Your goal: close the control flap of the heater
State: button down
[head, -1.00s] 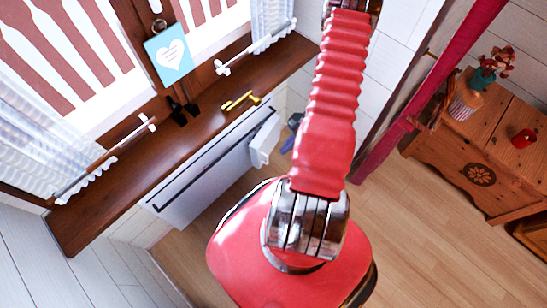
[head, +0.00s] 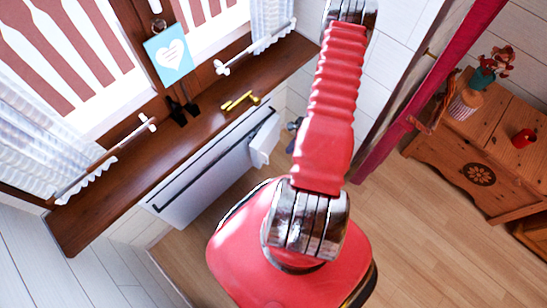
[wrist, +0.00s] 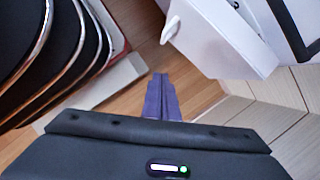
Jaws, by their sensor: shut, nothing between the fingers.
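The white heater (head: 205,168) is on the wall under the wooden sill, with a dark strip along its upper edge. Its white control flap (head: 265,141) stands out from the front at the right end, so it is open. In the wrist view the flap (wrist: 222,42) is at the upper right, with a small white tab pointing left. My gripper (wrist: 161,78) is shut and empty, its purple fingers below and left of the tab, apart from it. In the head view my gripper (head: 290,148) is just right of the flap, partly hidden behind my red arm.
The wooden sill (head: 150,150) overhangs the heater and carries a brass handle-like piece (head: 241,101) and a blue heart card (head: 168,55). A wooden chest (head: 480,150) with a plant and a red candle stands at the right. The floor between is clear.

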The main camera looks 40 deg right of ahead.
jog(key=w+a+f, duration=0.4)
jog(key=a+f, duration=0.1)
jog(key=f, duration=0.2)
jog(key=shift+w+a+f, duration=0.2)
jog(key=shift+w+f, duration=0.05)
jog(key=shift+f, duration=0.1)
jog(key=shift+w, duration=0.1)
dwell(0.5)
